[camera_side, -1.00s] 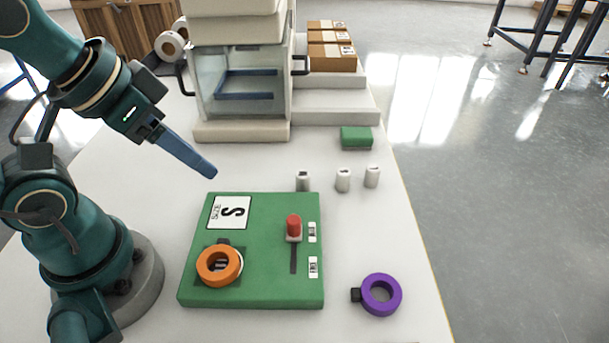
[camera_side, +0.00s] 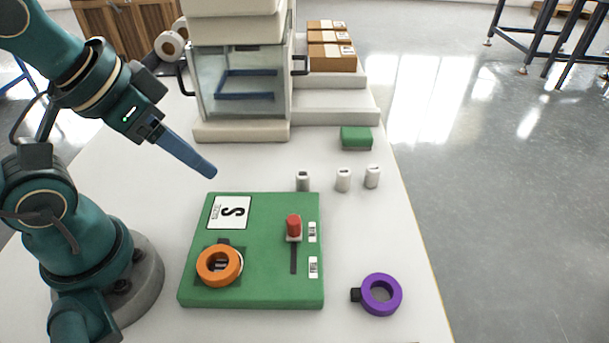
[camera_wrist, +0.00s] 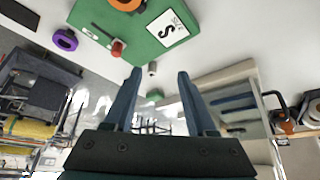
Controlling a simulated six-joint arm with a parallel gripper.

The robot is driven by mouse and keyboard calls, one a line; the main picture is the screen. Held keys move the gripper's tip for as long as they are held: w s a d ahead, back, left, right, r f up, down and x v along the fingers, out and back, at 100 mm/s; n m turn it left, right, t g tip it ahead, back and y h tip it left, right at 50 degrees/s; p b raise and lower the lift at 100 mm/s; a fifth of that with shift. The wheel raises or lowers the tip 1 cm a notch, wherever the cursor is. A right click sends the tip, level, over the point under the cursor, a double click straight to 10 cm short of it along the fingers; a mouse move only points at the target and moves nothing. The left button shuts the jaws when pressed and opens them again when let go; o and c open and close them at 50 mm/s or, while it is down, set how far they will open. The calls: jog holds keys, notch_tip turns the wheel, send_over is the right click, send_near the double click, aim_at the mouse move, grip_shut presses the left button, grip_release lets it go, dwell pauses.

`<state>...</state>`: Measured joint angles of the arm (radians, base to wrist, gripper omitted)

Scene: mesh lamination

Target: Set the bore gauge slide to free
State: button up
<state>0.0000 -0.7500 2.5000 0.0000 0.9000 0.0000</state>
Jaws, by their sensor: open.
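The bore gauge is a green block (camera_side: 265,208) lying flat on the white table. Its slide is a red knob (camera_side: 293,226) at the far end of a dark slot (camera_side: 293,262), beside two small white labels whose print is too small to read. An orange ring (camera_side: 219,265) sits on the block's near left part, and a card reading "S" (camera_side: 230,212) is at its far left. My gripper (camera_side: 210,173) is open and empty, above the table beyond the block's far left corner. The wrist view also shows the open fingers (camera_wrist: 160,75) and the red knob (camera_wrist: 117,47).
A purple ring (camera_side: 381,295) lies right of the block. Several small white cylinders (camera_side: 343,180) stand behind it, with a green pad (camera_side: 356,137) further back. A glass-fronted cabinet (camera_side: 240,85) and steps with boxes (camera_side: 332,50) stand at the rear.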

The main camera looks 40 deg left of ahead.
dwell(0.6)
jog(key=m+g, duration=0.5)
jog(key=m, duration=0.1)
send_over(294, 219)
notch_tip(294, 219, down, 6)
jog(key=shift+w+a+r, duration=0.15)
jog(key=shift+r, duration=0.05)
jog(key=shift+f+g, duration=0.3)
jog(key=shift+f, duration=2.4)
grip_shut()
jog(key=shift+r, duration=0.1)
